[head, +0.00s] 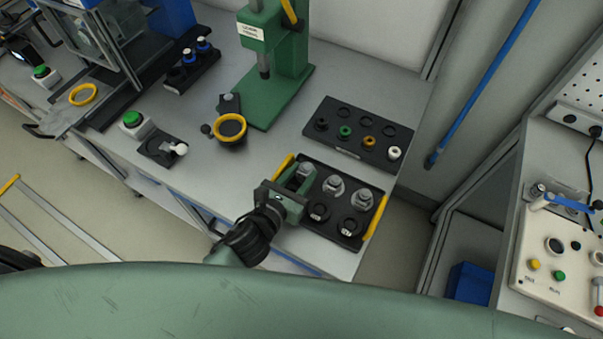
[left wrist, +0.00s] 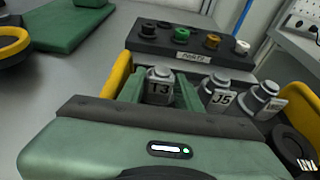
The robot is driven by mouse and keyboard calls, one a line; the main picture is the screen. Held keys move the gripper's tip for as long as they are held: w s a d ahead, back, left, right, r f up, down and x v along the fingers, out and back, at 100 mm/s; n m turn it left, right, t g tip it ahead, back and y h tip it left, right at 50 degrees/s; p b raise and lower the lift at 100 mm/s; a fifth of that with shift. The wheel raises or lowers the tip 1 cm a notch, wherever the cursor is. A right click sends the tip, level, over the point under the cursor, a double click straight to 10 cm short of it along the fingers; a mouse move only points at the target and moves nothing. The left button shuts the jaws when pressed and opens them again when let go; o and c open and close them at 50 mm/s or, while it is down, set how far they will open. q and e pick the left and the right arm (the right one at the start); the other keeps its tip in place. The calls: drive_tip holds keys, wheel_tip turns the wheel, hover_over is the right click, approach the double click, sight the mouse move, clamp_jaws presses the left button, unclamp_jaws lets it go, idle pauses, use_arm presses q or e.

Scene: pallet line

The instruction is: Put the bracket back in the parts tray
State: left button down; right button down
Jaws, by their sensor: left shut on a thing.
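A grey bracket marked T3 (left wrist: 159,88) stands upright between the green fingers of my left gripper (head: 301,182) in the left wrist view. In the head view the bracket (head: 307,170) shows at the back left of a black tray with yellow handles (head: 377,217). My left gripper is shut on this bracket, at the tray's left side. The fingers hide part of it, and I cannot tell whether it rests fully in its place. Two similar grey pieces, one marked J5 (left wrist: 219,93), stand to its right. My right gripper is out of view.
A control panel (head: 565,255) is at the right. Bare bench lies left of the tray.

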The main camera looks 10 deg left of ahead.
use_arm(q)
drive_tip(key=shift+f, duration=0.1)
drive_tip(key=c, duration=1.3)
unclamp_jaws()
drive_tip(key=shift+o, duration=0.2)
drive_tip(key=shift+r, duration=0.2)
drive_tip(key=b+v, duration=0.2)
drive_tip(key=v, duration=0.8)
drive_tip(key=shift+s+a, duration=0.1)
drive_tip(key=shift+s, duration=0.3)
drive_tip(key=shift+s+a+r, duration=0.2)
drive_tip(key=shift+s+r, duration=0.1)
drive_tip(key=shift+s, duration=0.2)
